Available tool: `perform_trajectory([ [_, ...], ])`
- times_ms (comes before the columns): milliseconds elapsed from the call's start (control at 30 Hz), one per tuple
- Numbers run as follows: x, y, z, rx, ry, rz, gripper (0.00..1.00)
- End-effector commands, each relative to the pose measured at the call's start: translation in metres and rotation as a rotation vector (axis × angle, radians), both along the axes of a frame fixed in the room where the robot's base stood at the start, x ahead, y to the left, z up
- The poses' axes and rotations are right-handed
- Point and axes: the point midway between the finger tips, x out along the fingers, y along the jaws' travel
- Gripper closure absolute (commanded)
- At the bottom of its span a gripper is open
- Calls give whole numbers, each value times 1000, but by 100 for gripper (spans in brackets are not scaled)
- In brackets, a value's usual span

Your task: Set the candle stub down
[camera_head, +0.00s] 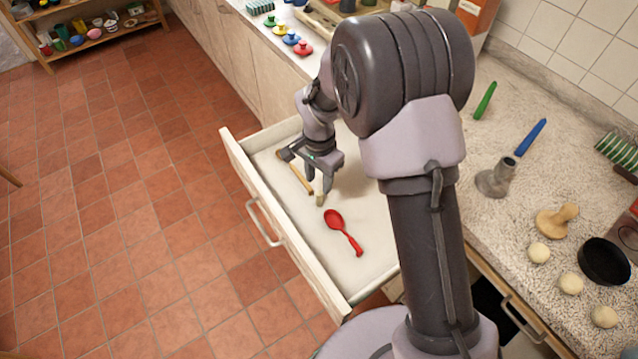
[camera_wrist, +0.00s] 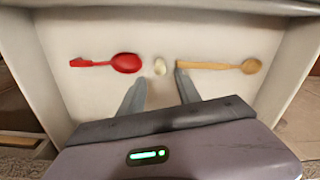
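The candle stub (camera_head: 320,200) is a small pale piece on the floor of the open drawer (camera_head: 370,262). In the wrist view the stub (camera_wrist: 160,66) shows between the red spoon and the wooden spoon, just beyond my fingertips. My gripper (camera_head: 319,180) is over the drawer, pointing down. In the wrist view its two fingers (camera_wrist: 160,78) are spread, with clear gaps on both sides of the stub, so it is open and touches nothing there. Whether the stub stands or lies is hard to tell.
A red spoon (camera_head: 343,231) lies in the drawer to one side of the stub. A wooden spoon (camera_head: 298,179) lies on the other, its handle end close to the stub. The counter (camera_head: 545,105) holds a metal candle holder (camera_head: 495,180), green and blue candles and dough balls.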

Motion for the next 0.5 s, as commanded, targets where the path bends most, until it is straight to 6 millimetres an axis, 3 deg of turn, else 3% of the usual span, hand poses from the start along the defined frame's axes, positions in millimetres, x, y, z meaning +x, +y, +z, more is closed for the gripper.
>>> perform_trajectory([
  [33,1,0,23,1,-2,0,60],
  [200,0,0,62,0,-1,0,60],
  [500,-1,-2,82,3,-5,3,60],
])
